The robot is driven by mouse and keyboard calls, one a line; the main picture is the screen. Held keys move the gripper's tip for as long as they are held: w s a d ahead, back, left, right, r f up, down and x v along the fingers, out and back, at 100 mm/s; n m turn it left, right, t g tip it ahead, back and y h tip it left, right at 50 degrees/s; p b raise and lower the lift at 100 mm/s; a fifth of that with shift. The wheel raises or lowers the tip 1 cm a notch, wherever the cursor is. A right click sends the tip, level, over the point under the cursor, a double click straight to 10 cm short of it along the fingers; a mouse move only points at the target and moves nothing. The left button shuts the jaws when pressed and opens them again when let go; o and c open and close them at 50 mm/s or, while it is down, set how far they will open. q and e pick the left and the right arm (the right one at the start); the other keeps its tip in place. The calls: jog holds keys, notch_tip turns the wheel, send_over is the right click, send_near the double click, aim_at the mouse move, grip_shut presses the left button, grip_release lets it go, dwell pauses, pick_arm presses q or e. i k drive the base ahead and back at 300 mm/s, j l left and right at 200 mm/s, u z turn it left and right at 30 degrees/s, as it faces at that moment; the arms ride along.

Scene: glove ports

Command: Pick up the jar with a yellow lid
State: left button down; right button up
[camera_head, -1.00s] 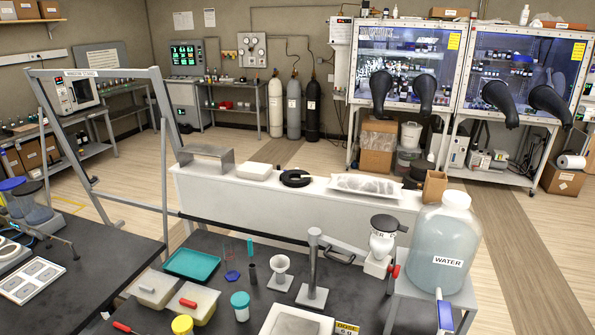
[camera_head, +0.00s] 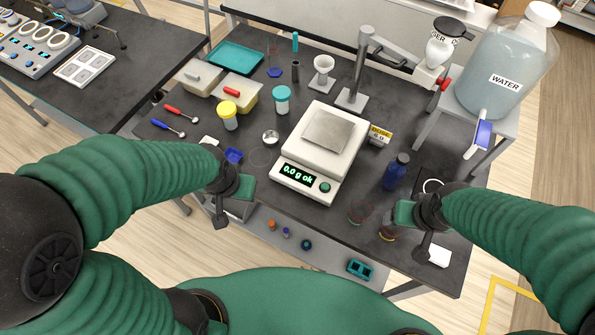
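The jar with a yellow lid (camera_head: 229,119) stands upright on the dark bench, left of the scale and in front of a tub with a red-handled scoop. Its body looks pale. My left gripper (camera_head: 230,195) is at the bench's front left edge, nearer to me than the jar and apart from it. My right gripper (camera_head: 418,228) is over the front right part of the bench, far from the jar. Neither gripper appears to hold anything. The fingers are small and dark, so I cannot tell how far they are open.
A teal-lidded jar (camera_head: 281,99) stands right of the yellow-lidded one. A white scale (camera_head: 318,150) fills the middle. Red and blue spoons (camera_head: 172,124) lie to the left. A small metal dish (camera_head: 270,137) lies in front. A blue bottle (camera_head: 396,173) stands at right.

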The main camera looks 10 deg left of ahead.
aim_at(232, 124)
jog(key=i+j+u, duration=0.1)
jog(key=j, duration=0.3)
jog(key=i+j, duration=0.1)
jog(key=j, duration=0.3)
jog(key=i+j+u, duration=0.15)
jog(key=j, duration=0.25)
jog(key=i+j, duration=0.1)
jog(key=j, duration=0.3)
jog(key=i+j+u, duration=0.15)
jog(key=j, duration=0.25)
jog(key=i+j, duration=0.15)
jog(key=j, duration=0.25)
jog(key=k+u, duration=0.05)
